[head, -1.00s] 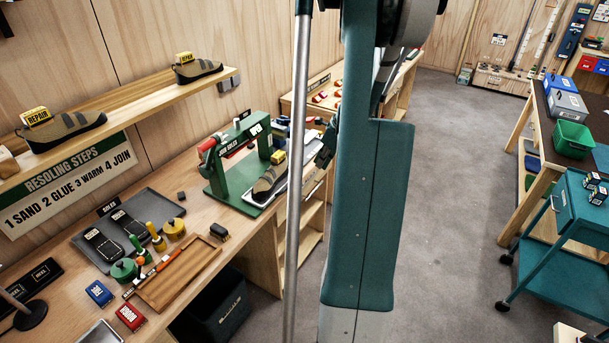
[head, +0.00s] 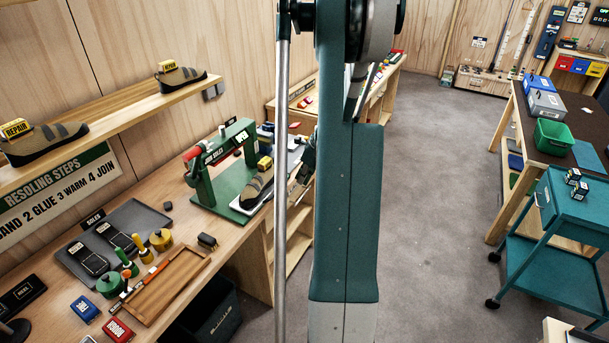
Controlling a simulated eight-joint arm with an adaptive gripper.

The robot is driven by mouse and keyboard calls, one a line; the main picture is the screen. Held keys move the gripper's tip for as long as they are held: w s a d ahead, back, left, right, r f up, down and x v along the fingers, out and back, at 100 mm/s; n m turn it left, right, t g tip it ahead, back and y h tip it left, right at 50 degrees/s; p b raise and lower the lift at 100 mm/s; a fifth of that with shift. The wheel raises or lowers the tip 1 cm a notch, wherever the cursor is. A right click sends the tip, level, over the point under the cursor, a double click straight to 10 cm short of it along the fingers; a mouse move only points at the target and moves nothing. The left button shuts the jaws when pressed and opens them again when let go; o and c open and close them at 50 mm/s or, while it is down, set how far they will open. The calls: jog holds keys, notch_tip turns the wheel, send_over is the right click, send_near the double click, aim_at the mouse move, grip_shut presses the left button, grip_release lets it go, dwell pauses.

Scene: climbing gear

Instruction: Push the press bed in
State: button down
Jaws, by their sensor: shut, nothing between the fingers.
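The press is a green frame (head: 205,186) with a red-ended handle and a "JOIN SOLES" label, standing on the wooden bench. Its pale metal bed (head: 266,203) sticks out of the frame's right side. A grey shoe (head: 256,188) with a yellow tag lies on the bed. My gripper (head: 306,160) is just right of the bed's outer end, partly hidden by my arm and the pole. It is shut and empty. I cannot tell whether it touches the bed.
A wooden tray (head: 165,285) with tools and a grey sole tray (head: 75,252) lie on the bench left of the press. A shelf (head: 110,120) with shoes hangs above. A teal trolley (head: 545,235) stands at right, with clear floor between.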

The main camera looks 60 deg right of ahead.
aim_at(284, 179)
jog(key=shift+w+f, duration=0.4)
jog(key=shift+w, duration=0.45)
jog(key=shift+w+f, duration=0.45)
jog(key=shift+w, duration=0.35)
jog(key=shift+w+f, duration=0.4)
jog(key=shift+w, duration=0.45)
jog(key=shift+w+b, duration=0.45)
jog(key=shift+w, duration=1.5)
jog(key=shift+s, duration=0.1)
